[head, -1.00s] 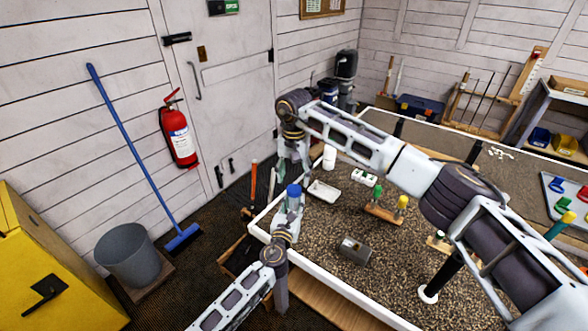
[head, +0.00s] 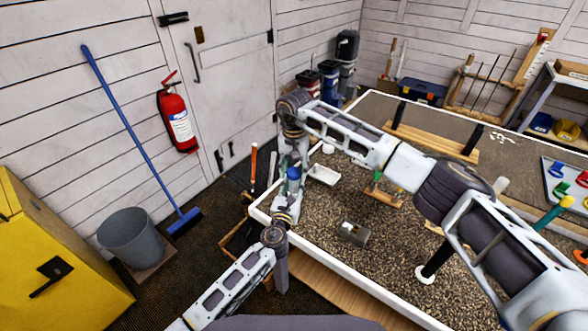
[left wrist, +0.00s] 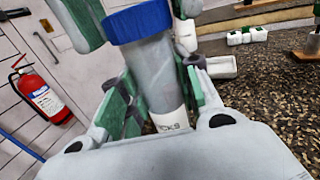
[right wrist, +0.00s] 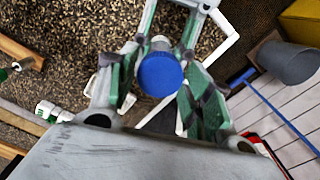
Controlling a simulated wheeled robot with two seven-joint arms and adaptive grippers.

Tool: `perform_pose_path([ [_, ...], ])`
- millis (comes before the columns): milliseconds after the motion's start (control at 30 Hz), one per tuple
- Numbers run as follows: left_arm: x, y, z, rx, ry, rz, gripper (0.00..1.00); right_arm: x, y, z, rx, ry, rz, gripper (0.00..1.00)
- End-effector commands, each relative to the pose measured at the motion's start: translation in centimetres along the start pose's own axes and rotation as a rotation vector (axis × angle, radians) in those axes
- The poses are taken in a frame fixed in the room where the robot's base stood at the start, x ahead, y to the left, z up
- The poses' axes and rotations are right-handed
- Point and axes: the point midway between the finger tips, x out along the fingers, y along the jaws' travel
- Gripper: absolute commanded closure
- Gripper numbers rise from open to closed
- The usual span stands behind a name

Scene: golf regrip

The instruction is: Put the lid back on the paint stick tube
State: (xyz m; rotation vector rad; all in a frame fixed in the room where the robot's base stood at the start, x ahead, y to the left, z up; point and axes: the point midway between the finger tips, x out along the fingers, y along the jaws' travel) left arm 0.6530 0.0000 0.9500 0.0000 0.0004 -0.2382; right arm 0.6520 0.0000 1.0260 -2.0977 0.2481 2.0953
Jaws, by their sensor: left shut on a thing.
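The paint stick tube (left wrist: 154,75) is a pale grey cylinder with a white label, upright in the left wrist view. The blue lid (left wrist: 138,22) sits on its top end; I cannot tell if it is fully seated. My left gripper (left wrist: 160,100) is shut around the tube's lower part. My right gripper (right wrist: 158,88) points down from above with its fingers apart on either side of the lid, and the lid (right wrist: 160,74) shows between them. In the head view both grippers meet at the lid (head: 293,173), above the workbench's left corner, and the fingers partly hide it.
The white-rimmed bench (head: 400,293) holds a white dish (head: 323,175), a grey metal block (head: 354,233) and a wooden stand (head: 383,196) with coloured handles. My right forearm passes over it. A bucket (head: 130,238), broom (head: 127,130) and extinguisher (head: 177,120) are left.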

Motion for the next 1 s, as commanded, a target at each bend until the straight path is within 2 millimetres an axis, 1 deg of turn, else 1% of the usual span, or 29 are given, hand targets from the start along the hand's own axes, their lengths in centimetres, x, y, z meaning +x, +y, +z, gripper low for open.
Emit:
perform_pose_path([
  [33, 0.00, 0.00, 0.01, 0.000, 0.000, 0.000, 1.00, -0.02, 0.00, 0.00, 0.000, 0.000, 0.000, 0.61],
  [200, 0.00, 0.00, 0.01, 0.000, 0.000, 0.000, 1.00, -0.02, 0.00, 0.00, 0.000, 0.000, 0.000, 0.83],
  [267, 0.00, 0.00, 0.01, 0.000, 0.000, 0.000, 1.00, -0.02, 0.00, 0.00, 0.000, 0.000, 0.000, 0.89],
  [433, 0.00, -0.01, 0.01, 0.000, 0.000, 0.000, 1.00, -0.03, 0.00, 0.00, 0.020, 0.000, 0.000, 0.89],
  [567, 0.00, -0.01, 0.01, 0.000, 0.000, 0.000, 1.00, -0.03, 0.01, 0.00, 0.082, 0.000, 0.000, 0.89],
  [1000, 0.00, 0.00, 0.01, 0.000, 0.000, 0.000, 1.00, 0.02, 0.02, -0.01, 0.425, 0.000, 0.000, 0.89],
])
